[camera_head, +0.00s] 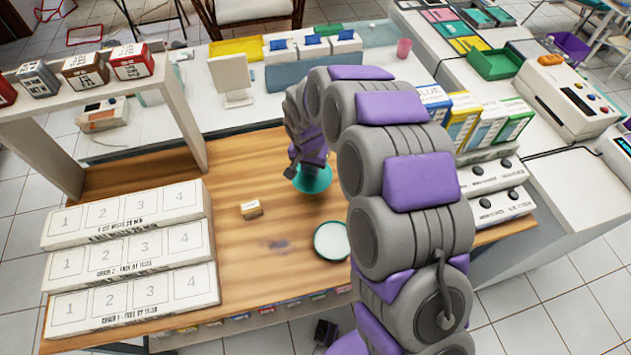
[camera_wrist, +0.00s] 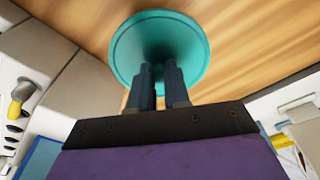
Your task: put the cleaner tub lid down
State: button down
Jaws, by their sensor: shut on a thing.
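The round teal cleaner tub lid (camera_head: 313,181) is at my gripper's tips, over the wooden tabletop; it also shows in the wrist view (camera_wrist: 190,35). My gripper (camera_wrist: 155,75) points down and is shut on the lid near its middle. In the head view my gripper (camera_head: 311,160) is partly hidden by my arm. I cannot tell whether the lid touches the wood. A round tub (camera_head: 331,242) with white inside and a green rim, seemingly the open cleaner tub, stands nearer the front, apart from the lid.
Numbered white racks (camera_head: 130,253) fill the table's left side. Coloured cartons (camera_head: 460,115) and grey-white units (camera_head: 500,190) stand at the right. Bare wood (camera_head: 240,165) lies left of the lid.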

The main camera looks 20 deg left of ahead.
aim_at(312, 180)
notch_tip(312, 180, down, 6)
jog(key=shift+d+r+b, duration=0.15)
jog(key=shift+r+b, duration=0.1)
jog(key=shift+b, duration=0.35)
jog(key=shift+d+f, duration=0.2)
jog(key=shift+d, duration=0.1)
notch_tip(312, 180, down, 3)
jog(key=shift+f+b, duration=0.1)
jog(key=shift+b, duration=0.35)
jog(key=shift+a, duration=0.5)
jog(key=c, duration=1.5)
grip_release()
jog(key=shift+a, duration=0.1)
jog(key=o, duration=0.3)
jog(key=shift+d, duration=0.25)
jog(key=shift+o, duration=0.7)
jog(key=shift+d, duration=0.35)
jog(key=shift+a+r, duration=0.25)
jog(key=shift+r, duration=0.15)
jog(key=r+p, duration=0.1)
jog(key=r, duration=0.2)
jog(key=s+r+p, duration=0.1)
jog(key=r, duration=0.2)
jog(key=r+p, duration=0.1)
jog(key=r, duration=0.3)
jog(key=shift+s+d+r, duration=0.1)
jog(key=shift+s+d, duration=0.05)
jog(key=shift+s+r, duration=0.1)
jog(key=shift+r, duration=0.4)
jog(key=shift+a, duration=0.3)
